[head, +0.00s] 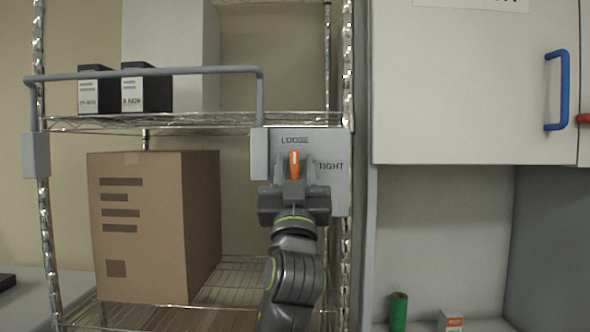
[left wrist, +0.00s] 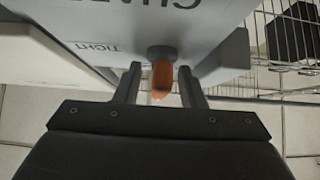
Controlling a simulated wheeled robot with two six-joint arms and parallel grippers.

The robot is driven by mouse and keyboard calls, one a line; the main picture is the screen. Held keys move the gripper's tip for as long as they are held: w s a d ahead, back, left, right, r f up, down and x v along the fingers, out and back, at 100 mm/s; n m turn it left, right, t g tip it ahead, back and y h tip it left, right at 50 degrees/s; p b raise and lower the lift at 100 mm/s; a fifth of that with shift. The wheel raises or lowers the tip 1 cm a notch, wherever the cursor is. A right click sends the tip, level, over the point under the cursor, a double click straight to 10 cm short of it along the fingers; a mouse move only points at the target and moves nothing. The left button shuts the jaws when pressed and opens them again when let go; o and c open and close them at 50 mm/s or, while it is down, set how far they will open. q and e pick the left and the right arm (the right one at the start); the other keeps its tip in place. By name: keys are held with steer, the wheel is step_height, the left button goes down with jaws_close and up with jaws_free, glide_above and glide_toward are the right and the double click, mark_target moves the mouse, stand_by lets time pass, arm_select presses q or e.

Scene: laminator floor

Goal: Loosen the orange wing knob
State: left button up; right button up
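The orange wing knob (head: 294,163) sits on a light grey plate (head: 335,195) fixed at the shelf's right post. Its wing stands upright, below the word LOOSE; the word TIGHT is to its right. My left gripper (head: 294,182) is just below and in front of the knob in the head view. In the left wrist view the knob (left wrist: 162,80) lies between the two fingers of my left gripper (left wrist: 160,70), with a gap on each side. The gripper is open and not clamped on it. My right gripper is in neither view.
A grey bar (head: 150,72) crosses the wire shelf, ending near the plate. Two black boxes (head: 147,90) stand on the upper shelf and a large cardboard box (head: 145,230) below. A white cabinet (head: 470,90) with a blue handle (head: 563,90) is right.

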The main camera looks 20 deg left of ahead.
arm_select(q)
steer(key=shift+s, duration=0.1)
steer(key=b+v, duration=1.1)
steer(key=v, duration=0.6)
steer(key=shift+f, duration=0.15)
